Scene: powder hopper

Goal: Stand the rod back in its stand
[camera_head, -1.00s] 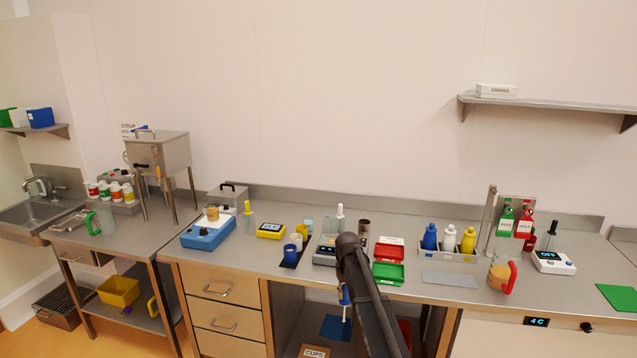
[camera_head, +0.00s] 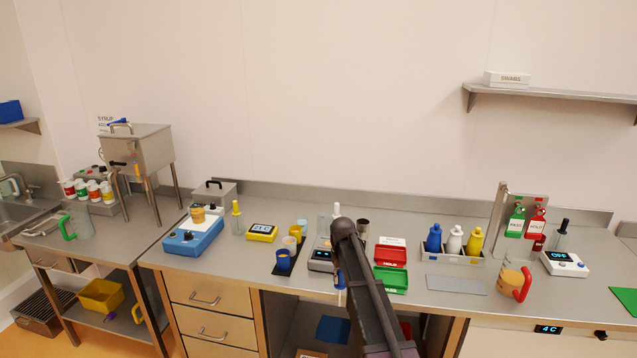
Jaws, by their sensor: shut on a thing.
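My arm comes up from the bottom edge and bends over the bench front. My gripper (camera_head: 340,281) is largely hidden behind the arm; only a small blue and dark part shows at the bench's front edge.
A scale (camera_head: 321,258) and blue cup (camera_head: 283,260) stand left of my arm. Red and green trays (camera_head: 391,280) lie right of it. A grey mat (camera_head: 456,286) is bare.

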